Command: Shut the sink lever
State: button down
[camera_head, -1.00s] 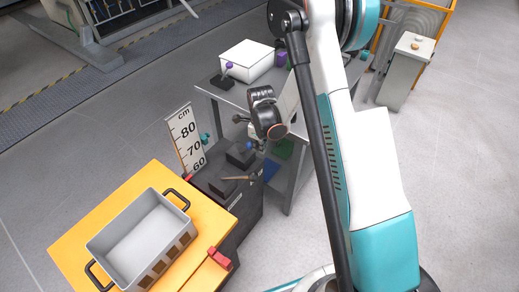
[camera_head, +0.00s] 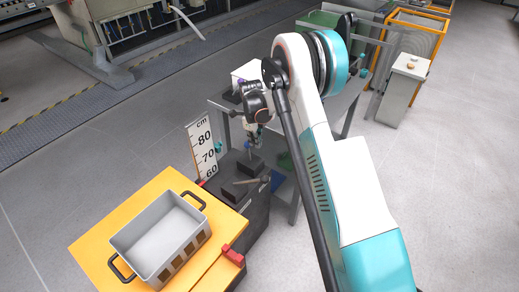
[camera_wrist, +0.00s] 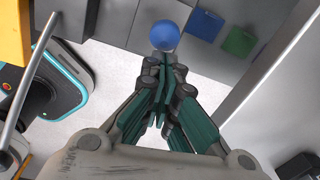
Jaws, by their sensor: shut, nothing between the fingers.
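A lever with a blue ball knob (camera_head: 247,146) stands on a dark block (camera_head: 250,164) on the dark cabinet in the head view. I cannot tell from a label whether this is the sink lever. In the wrist view the blue ball (camera_wrist: 165,36) is just beyond my fingertips, and its stem is hidden. My gripper (camera_wrist: 163,60) is shut and empty, pointing at the ball. Whether it touches the ball I cannot tell. In the head view my gripper (camera_head: 254,141) hangs over the block, close beside the knob.
A wooden-handled tool (camera_head: 254,181) lies by another dark block. A height scale (camera_head: 203,148) stands left of the cabinet. A grey bin (camera_head: 160,238) sits on an orange table (camera_head: 92,245). A white box (camera_head: 247,72) is partly hidden by my arm. Open floor lies left.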

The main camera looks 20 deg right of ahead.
jog(key=shift+w+a+r, duration=0.1)
jog(key=shift+w+a, duration=0.75)
jog(key=shift+w, duration=0.3)
jog(key=shift+w+a, duration=0.75)
jog(key=shift+w, duration=0.2)
jog(key=shift+f, duration=0.2)
